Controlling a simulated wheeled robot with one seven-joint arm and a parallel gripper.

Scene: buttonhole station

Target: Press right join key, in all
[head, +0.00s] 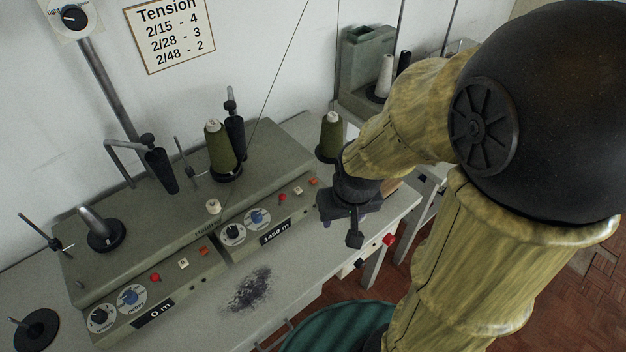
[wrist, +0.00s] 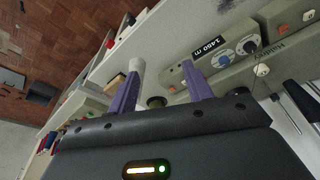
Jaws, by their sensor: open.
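The winder's right unit has a display reading 1450 m (head: 276,232), which also shows in the wrist view (wrist: 209,47). Beside its dials sit a red key (head: 283,197), a white key (head: 298,190) and an orange key (head: 312,182). No label tells me which is the join key. My gripper (head: 347,228) hangs just right of this row in the head view. In the wrist view its purple fingers (wrist: 163,80) stand apart with nothing held between them, and the right finger covers part of the row. Whether it touches a key cannot be told.
The left unit (head: 155,312) reads 0 m and has its own red, white and orange keys. An olive cone (head: 220,146) and another olive cone (head: 331,135) stand nearby. A dark smudge (head: 247,290) marks the tabletop. A red knob (head: 389,240) sticks out at the table's edge.

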